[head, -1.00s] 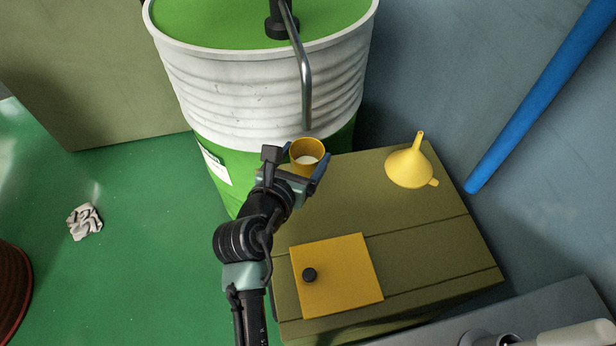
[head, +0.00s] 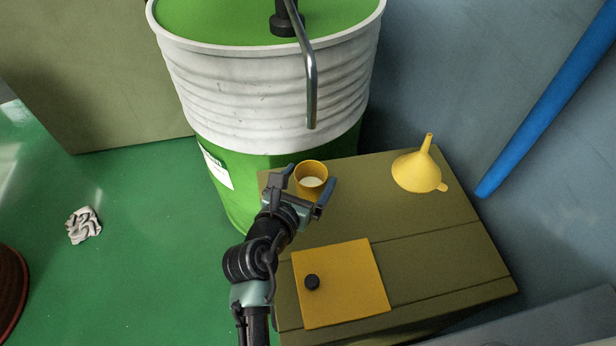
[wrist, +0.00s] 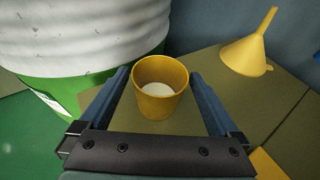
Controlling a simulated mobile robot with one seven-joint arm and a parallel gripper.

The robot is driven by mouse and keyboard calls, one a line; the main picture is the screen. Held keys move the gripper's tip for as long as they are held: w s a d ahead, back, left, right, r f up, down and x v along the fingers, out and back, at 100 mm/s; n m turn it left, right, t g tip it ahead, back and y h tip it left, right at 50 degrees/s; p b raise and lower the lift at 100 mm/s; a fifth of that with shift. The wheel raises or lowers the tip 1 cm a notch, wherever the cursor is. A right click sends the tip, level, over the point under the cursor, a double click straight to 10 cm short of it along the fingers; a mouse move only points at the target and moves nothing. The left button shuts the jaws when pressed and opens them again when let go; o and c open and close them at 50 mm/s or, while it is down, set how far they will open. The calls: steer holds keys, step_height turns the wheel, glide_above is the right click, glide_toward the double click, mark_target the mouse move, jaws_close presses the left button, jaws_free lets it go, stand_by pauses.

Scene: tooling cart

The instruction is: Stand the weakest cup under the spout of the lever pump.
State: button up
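A yellow-orange cup (head: 311,170) with whitish contents stands upright on the olive box top, near its back edge. In the wrist view the cup (wrist: 160,105) sits between my two fingers with a gap on each side. My gripper (head: 310,177) is open around the cup; it also shows in the wrist view (wrist: 159,75). The pump's bent metal spout (head: 311,90) hangs down in front of the drum, its end just above the cup in the head picture. Exact alignment in depth is hard to tell. No other cup is in view.
The olive box (head: 440,225) carries a yellow funnel (head: 416,172) at right and a yellow plate (head: 350,285) with a black knob (head: 312,282) in front. The white and green drum (head: 265,95) stands behind. A crumpled rag (head: 83,225) lies on the floor.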

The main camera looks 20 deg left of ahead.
steer(key=shift+r, duration=0.1)
steer(key=shift+s+r, duration=0.15)
steer(key=shift+s, duration=0.05)
steer(key=p+v, duration=0.3)
steer(key=v, duration=0.8)
steer(key=shift+s, duration=0.3)
